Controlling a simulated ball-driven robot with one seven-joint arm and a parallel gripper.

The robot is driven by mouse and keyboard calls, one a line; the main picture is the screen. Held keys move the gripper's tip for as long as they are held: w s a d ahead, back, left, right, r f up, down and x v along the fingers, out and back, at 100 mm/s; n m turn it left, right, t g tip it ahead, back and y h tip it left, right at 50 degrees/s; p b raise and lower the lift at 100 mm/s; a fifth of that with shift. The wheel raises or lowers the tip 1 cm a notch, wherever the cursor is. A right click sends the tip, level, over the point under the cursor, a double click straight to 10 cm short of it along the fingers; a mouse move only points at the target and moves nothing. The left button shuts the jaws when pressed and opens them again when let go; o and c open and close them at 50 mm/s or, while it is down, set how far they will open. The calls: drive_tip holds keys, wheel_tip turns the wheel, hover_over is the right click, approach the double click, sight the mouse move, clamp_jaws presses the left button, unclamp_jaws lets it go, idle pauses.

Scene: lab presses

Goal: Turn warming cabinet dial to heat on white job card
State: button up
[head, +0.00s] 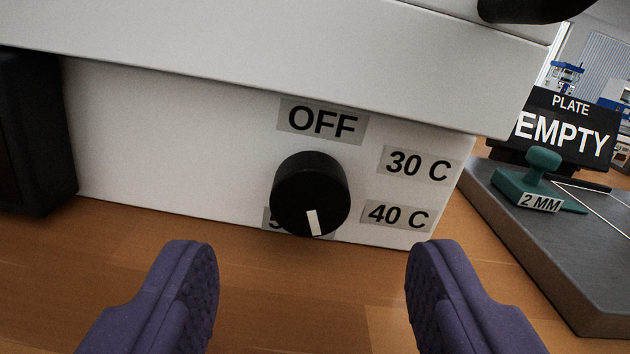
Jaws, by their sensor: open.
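The warming cabinet (170,150) is a white box with a black round dial (308,185) low on its front. A white mark on the dial points down, slightly right. Labels around it read OFF (321,121) above, 30 C (417,163) at upper right and 40 C (396,215) at lower right. No white job card is in view.
A grey plate (560,250) stands at the right with a green-handled piece marked 2 MM (540,185). Behind it is a black sign (566,128) reading PLATE EMPTY. A dark block (35,135) is at the left. The wooden table (300,310) before the cabinet is clear.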

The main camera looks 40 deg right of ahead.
sight(312, 202)
drive_tip(key=b+x, duration=0.1)
drive_tip(key=x, duration=0.4)
drive_tip(key=shift+w, duration=0.1)
drive_tip(key=c, duration=1)
drive_tip(key=m, duration=0.4)
drive_tip(key=shift+m, duration=0.4)
drive_tip(key=shift+c, duration=0.2)
drive_tip(key=o, duration=1)
drive_tip(key=shift+o, duration=0.2)
